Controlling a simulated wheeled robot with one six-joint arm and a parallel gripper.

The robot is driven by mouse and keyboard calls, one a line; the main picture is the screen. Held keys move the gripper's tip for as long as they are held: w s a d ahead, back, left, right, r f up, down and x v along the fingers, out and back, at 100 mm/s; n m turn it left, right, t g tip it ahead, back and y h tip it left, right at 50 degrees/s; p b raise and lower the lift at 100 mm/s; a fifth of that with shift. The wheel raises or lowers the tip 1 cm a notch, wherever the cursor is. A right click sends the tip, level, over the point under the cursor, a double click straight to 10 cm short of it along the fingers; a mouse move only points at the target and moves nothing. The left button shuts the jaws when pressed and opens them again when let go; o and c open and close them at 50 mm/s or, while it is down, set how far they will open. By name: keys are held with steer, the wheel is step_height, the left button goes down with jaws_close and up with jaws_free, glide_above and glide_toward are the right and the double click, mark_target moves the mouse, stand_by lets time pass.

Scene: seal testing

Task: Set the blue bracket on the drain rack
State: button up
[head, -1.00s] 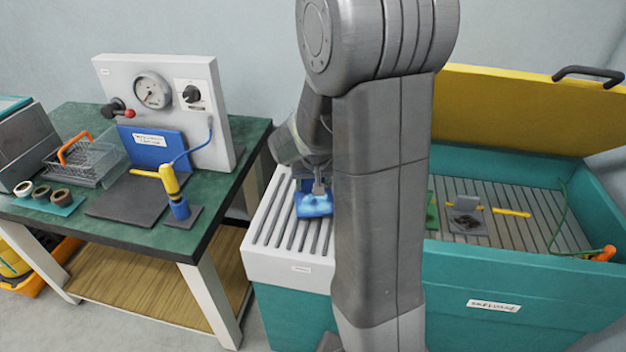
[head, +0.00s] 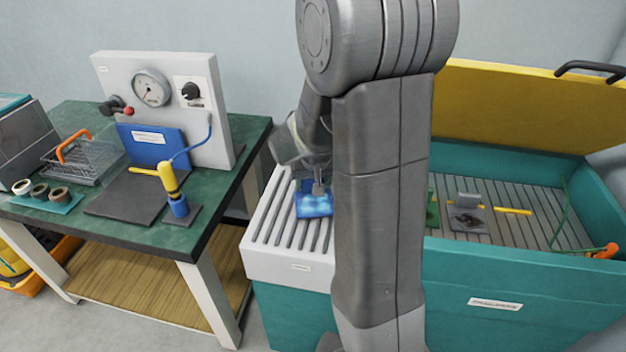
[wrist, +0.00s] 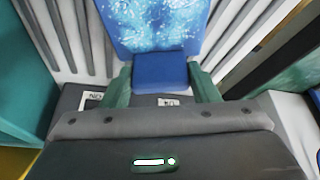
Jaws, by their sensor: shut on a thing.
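The blue bracket (head: 314,207) has a flat plate with a pale, speckled wet-looking face and a plain blue upright block; it also shows in the wrist view (wrist: 160,35). My gripper (head: 319,188) is shut on the bracket, with its green fingers (wrist: 161,78) on either side of the blue block in the wrist view. The bracket is at the white slatted drain rack (head: 268,262), lying flat over the slats. I cannot tell whether its underside touches them. My arm hides the rack's right part in the head view.
A teal wash tank (head: 470,270) with a raised yellow lid (head: 520,110) stands at the right; a grey bracket (head: 466,219) and a yellow-handled tool (head: 512,210) lie inside. A green bench (head: 225,150) with a gauge panel (head: 205,125) stands at the left. The rack's left slats are clear.

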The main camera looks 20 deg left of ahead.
steer(key=shift+f, duration=0.25)
stand_by(0.3)
steer(key=o, duration=1.5)
steer(key=shift+r+p, duration=1.9)
steer(key=shift+r, duration=1.1)
steer(key=shift+f, duration=0.1)
